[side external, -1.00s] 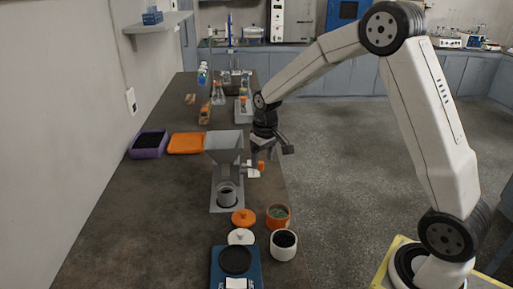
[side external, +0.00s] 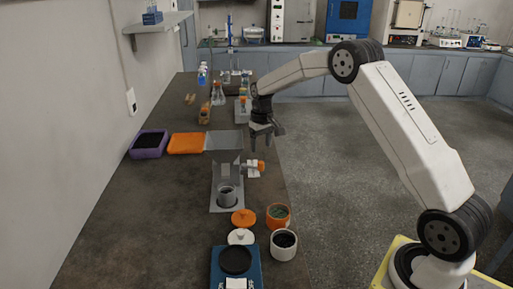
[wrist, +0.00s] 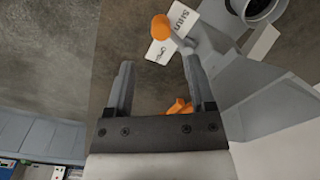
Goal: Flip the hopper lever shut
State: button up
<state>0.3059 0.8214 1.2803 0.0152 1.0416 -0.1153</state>
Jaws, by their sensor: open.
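The grey hopper (side external: 224,142) stands on the bench above a metal cup (side external: 226,193). The lever's orange knob (side external: 261,166) sticks out at the hopper's right side. In the wrist view an orange knob (wrist: 161,27) lies beyond the fingertips, beside white labels reading SHUT (wrist: 183,17) and OPEN (wrist: 158,50). My gripper (side external: 261,146) points down, open and empty, above and behind the knob in the side view, apart from it. In the wrist view another orange piece (wrist: 178,107) shows between the fingers; I cannot tell what it is.
A purple tray (side external: 148,144) and an orange tray (side external: 186,143) lie left of the hopper. Orange and white jars (side external: 284,244) and a blue scale (side external: 236,265) stand in front. Flasks and bottles stand farther back.

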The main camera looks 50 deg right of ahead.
aim_at(261, 162)
jog(key=shift+f, duration=3.8)
